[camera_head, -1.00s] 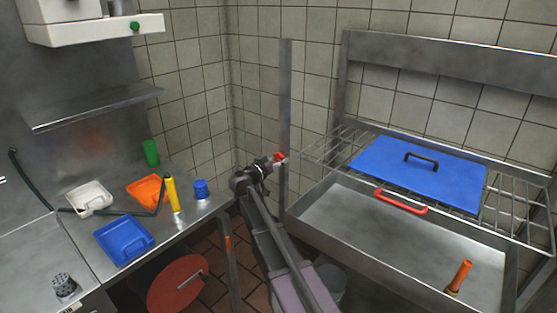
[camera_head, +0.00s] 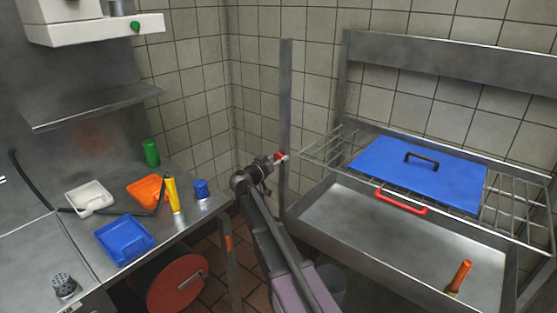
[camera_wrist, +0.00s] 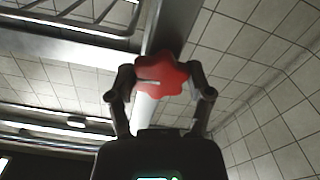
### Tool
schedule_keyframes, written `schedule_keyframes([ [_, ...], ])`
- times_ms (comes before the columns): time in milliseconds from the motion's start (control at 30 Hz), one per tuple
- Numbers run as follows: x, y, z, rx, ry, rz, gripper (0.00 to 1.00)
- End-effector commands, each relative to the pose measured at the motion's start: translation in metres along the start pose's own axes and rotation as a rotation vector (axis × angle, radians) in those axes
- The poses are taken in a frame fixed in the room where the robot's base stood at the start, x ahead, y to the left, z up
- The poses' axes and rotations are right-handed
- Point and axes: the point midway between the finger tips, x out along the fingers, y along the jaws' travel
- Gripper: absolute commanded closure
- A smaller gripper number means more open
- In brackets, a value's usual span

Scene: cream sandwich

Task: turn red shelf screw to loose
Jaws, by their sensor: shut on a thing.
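The red shelf screw (camera_wrist: 161,75) is a lobed red knob at the steel post (camera_head: 286,110), filling the middle of the wrist view. My gripper (camera_wrist: 162,88) has one finger on each side of the knob and is shut on it. In the head view my gripper (camera_head: 277,163) is at the post, and only a small red part of the screw (camera_head: 278,156) shows there. The far side of the knob and its shaft are hidden.
A wire rack (camera_head: 515,215) with a blue lid (camera_head: 430,176) lies right of the post, above a steel basin (camera_head: 380,245). On the left, a counter holds a blue tray (camera_head: 124,238), an orange tray (camera_head: 147,190) and a yellow bottle (camera_head: 173,195). Tiled walls are close behind.

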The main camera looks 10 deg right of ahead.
Motion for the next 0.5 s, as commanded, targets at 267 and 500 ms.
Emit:
schedule_keyframes([
  [267,0.0012,0.0004,-0.0003,-0.081,0.001,0.003,0.81],
  [500,0.0013,0.0004,-0.0003,-0.08,0.001,0.003,0.22],
])
